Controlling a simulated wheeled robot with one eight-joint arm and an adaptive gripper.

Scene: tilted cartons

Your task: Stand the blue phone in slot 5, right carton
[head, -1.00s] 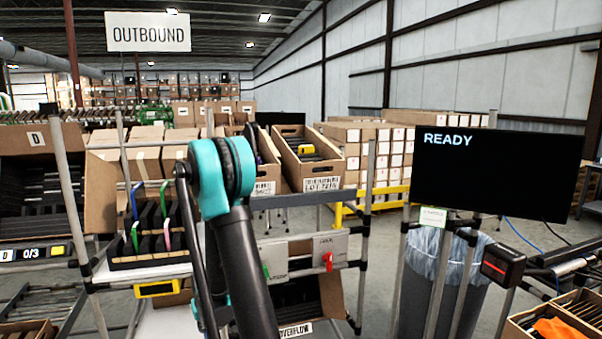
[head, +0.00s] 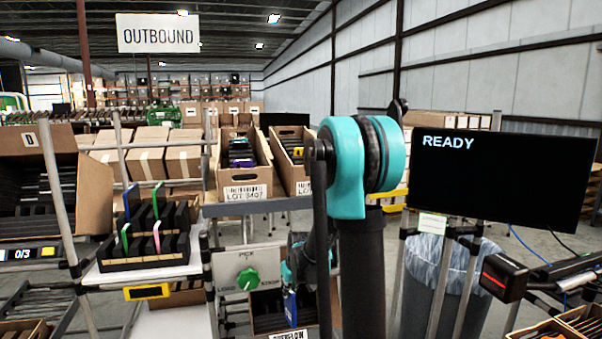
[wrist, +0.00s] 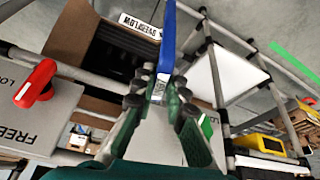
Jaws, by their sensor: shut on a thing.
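My gripper (head: 292,268) hangs low in the head view, partly behind my arm. In the wrist view its fingers (wrist: 160,98) are shut on the blue phone (wrist: 167,45), which points away from the fingertips. The phone (head: 290,304) also shows below the gripper in the head view. Two tilted cartons stand on the upper rack. The right carton (head: 304,188) is partly hidden by my arm, and its slots cannot be counted. The left one (head: 245,178) holds dark devices and a purple one. The held phone is well below both.
A black slotted tray (head: 148,253) with blue, green and pink phones stands at left. The overflow carton (wrist: 68,32) lies beside the phone in the wrist view. Rack tubes, a panel with a red knob (wrist: 36,83) and a panel with a green knob (head: 248,279) are close.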

